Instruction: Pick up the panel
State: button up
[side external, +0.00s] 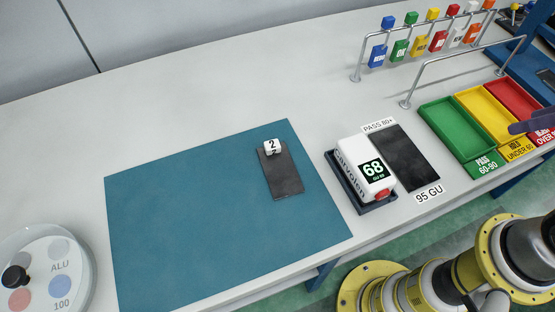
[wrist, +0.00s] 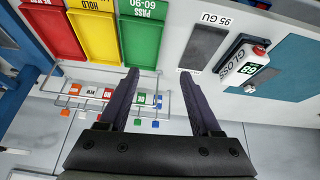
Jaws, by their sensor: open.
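The panel (side external: 281,173) is a dark grey rectangle lying flat on the teal mat (side external: 190,215) in the side view. A small white block marked 2 (side external: 272,146) sits at its far end. In the side view a finger shows at the right edge over the coloured trays, far to the right of the panel.
A white gloss meter (side external: 360,168) reading 68 stands in a dark cradle right of the mat. Beside it lies a dark reference plate (side external: 406,157). Green (side external: 455,128), yellow and red trays and a wire rack with coloured tags (side external: 430,40) stand further right. A round dish (side external: 45,270) is at left.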

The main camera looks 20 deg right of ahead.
jog(key=w+a+r+n+y, duration=0.2)
jog(key=w+a+r+n, duration=0.3)
jog(key=w+r+n, duration=0.3)
jog(key=n+g+y, duration=0.1)
jog(key=n+g, duration=0.4)
jog(key=n, duration=0.3)
send_over(272, 144)
jog(key=d, duration=0.2)
notch_tip(272, 144, down, 18)
jog(key=shift+w+r, duration=0.1)
jog(key=shift+r, duration=0.1)
jog(key=shift+x, duration=2.85)
jog(key=shift+s, duration=0.3)
